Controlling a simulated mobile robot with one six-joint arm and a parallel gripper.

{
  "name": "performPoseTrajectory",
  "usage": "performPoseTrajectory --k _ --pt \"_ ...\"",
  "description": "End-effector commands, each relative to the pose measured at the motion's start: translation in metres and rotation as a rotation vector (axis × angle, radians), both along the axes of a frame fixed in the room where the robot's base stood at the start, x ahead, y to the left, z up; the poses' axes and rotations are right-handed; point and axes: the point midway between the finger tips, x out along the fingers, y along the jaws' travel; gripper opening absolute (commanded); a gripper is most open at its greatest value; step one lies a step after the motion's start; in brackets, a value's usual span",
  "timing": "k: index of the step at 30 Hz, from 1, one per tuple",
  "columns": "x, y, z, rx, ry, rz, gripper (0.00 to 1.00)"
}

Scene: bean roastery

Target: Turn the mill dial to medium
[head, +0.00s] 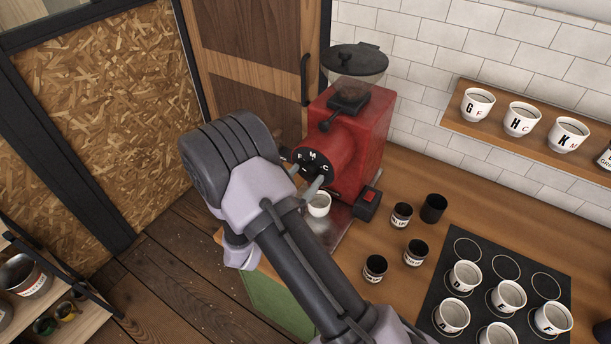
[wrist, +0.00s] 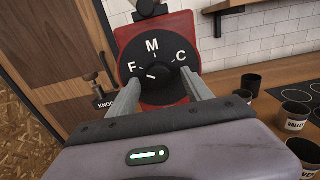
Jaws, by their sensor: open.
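The red mill (head: 352,145) stands on the wooden counter with its round black dial (head: 314,161) facing my arm. In the wrist view the dial (wrist: 152,58) carries white letters F on the left, M at the top and C on the right. A small dark knob sits at its middle, with a short white mark on its lower left; I cannot tell its exact setting. My gripper (wrist: 161,78) is open, one finger on each side of the knob, in front of the dial's lower half. Contact cannot be made out. The gripper also shows in the head view (head: 305,178).
A white cup (head: 318,206) stands below the mill's front. Several dark cups, one of them a plain dark cup (head: 434,208), stand right of the mill. A black mat (head: 464,247) holds lettered white cups. A wall shelf (head: 453,117) holds more.

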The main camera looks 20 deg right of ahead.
Motion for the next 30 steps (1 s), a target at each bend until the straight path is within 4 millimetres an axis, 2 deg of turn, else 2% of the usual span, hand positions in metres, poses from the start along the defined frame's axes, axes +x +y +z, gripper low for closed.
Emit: performPoseTrajectory --k 11,20,30 --pt "0.0041 -0.0065 0.0001 0.000 0.000 0.000 0.59" --pt "0.0039 -0.0064 0.0001 0.000 0.000 0.000 0.00" --pt "0.0040 -0.0064 -0.0020 0.030 -0.046 -0.001 0.00"
